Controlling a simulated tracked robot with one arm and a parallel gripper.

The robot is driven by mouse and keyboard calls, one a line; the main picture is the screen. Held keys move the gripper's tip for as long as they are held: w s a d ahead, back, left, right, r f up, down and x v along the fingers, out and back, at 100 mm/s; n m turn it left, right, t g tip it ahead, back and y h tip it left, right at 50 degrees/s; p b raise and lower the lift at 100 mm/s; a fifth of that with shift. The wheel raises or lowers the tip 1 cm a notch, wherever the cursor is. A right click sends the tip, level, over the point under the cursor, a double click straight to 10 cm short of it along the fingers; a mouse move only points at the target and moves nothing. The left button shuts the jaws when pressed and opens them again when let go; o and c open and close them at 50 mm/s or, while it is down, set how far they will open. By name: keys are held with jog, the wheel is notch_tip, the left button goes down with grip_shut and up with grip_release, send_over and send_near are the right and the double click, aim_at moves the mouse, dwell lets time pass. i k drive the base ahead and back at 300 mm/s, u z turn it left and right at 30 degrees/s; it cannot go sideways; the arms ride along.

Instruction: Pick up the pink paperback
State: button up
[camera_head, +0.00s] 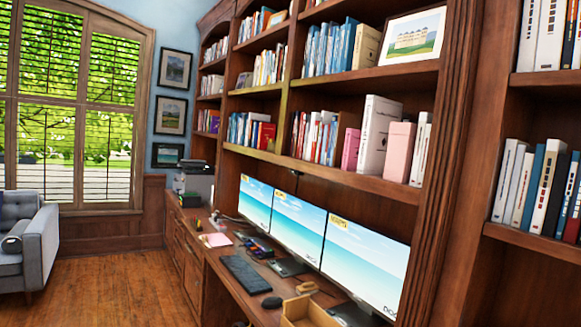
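Two pink books stand upright on the shelf above the monitors. One is a narrow, brighter pink book (351,149) left of a thick white book (379,135). The other is a wider, pale pink book (399,152) right of that white book, with white books at its right side. I cannot tell which of the two is the pink paperback. My gripper does not show in this view, so its opening and its distance to the books cannot be seen.
Three monitors (365,268), a keyboard (245,274), a mouse (271,302) and a wooden tray (306,314) occupy the desk below. A grey armchair (36,235) stands at far left. The wood floor (110,295) between chair and desk is clear.

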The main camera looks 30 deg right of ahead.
aim_at(350, 154)
jog(key=u, duration=0.05)
jog(key=i, duration=2.55)
jog(key=z, duration=1.5)
jog(key=i, duration=1.15)
jog(key=z, duration=0.7)
